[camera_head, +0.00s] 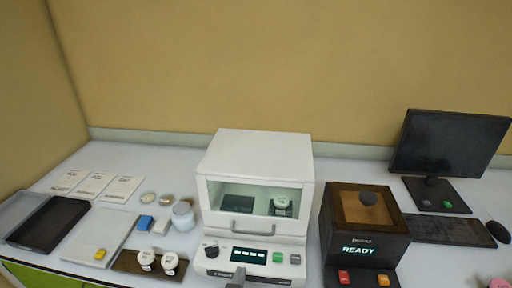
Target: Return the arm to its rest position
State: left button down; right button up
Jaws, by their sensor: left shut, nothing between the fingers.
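My left gripper (237,278) shows only as a small grey tip at the bottom edge, in front of the white analyser's lower panel. It is shut and empty. The rest of my left arm is out of the picture. The white analyser (258,155) stands mid-counter with its glass front down and a jar (281,207) with a dark body inside. My right gripper is not in view.
A dark device reading READY (366,225) stands right of the analyser, with a monitor (450,145) and keyboard (447,230) beyond. On the left are a black tray (48,222), cards (121,188), a white-lidded jar (183,216) and two white-capped vials on a brown tray (124,262).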

pick_arm(q)
jog(key=s+a+f+n+g+y, duration=0.25)
jog(key=s+a+g, duration=0.2)
jog(key=a, duration=0.55)
jog(key=s+a+f+m+g+h, duration=0.1)
jog(key=s+a+f+g, duration=0.1)
jog(key=s, duration=0.7)
jog(key=shift+a+f+g+p, duration=0.35)
jog(key=shift+f+g+p, duration=0.1)
jog(key=shift+f+g, duration=0.15)
